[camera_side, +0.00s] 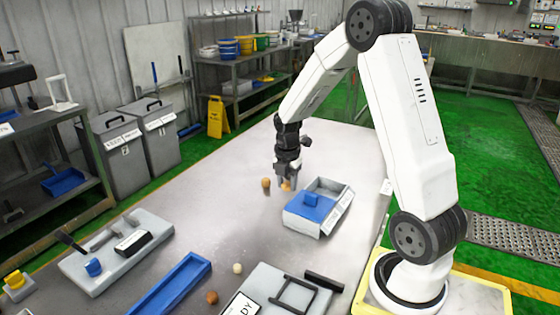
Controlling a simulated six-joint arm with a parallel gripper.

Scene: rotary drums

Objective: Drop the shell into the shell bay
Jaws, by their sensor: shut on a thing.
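My gripper (288,176) points down over the far middle of the table, shut on a small orange-tan piece (286,186). The piece is mostly hidden by the fingers; it appears to be the shell. I cannot tell whether the piece touches the table. A brown round thing (266,183) lies on the table left of my gripper. No label that reads as the shell bay is legible, so I cannot tell which container it is.
A blue long tray (182,290) lies at the front. Near it are a pale ball (238,268), a brown ball (212,298) and a grey labelled fixture (262,278). A grey tool tray (112,272) is at left. The table between is clear.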

